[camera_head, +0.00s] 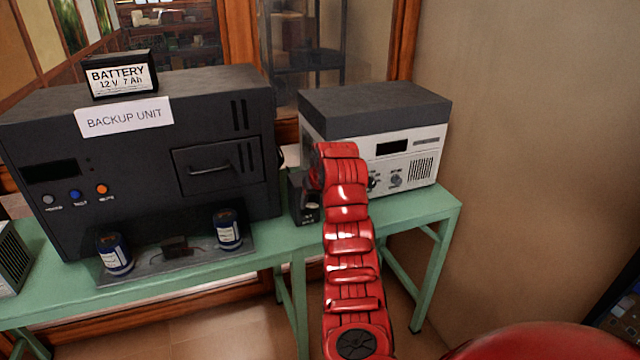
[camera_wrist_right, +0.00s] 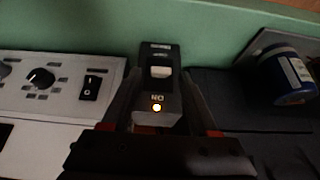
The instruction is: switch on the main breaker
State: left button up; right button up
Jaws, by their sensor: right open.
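The breaker is a small dark box (camera_head: 305,200) on the green table, between the backup unit and a white device, partly hidden by my red right arm. In the head view the fingertips are mostly hidden behind the arm. My left gripper is not in view.
The black backup unit (camera_head: 130,165) carries a battery (camera_head: 120,78) and a paper label. Two blue cylinders (camera_head: 115,255) (camera_head: 228,230) stand on a plate before it. The white device (camera_head: 410,165) with knobs stands right of the breaker. The green table (camera_head: 425,215) ends near the wall.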

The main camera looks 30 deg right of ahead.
jog(key=p+v, duration=0.3)
jog(key=v, duration=1.2)
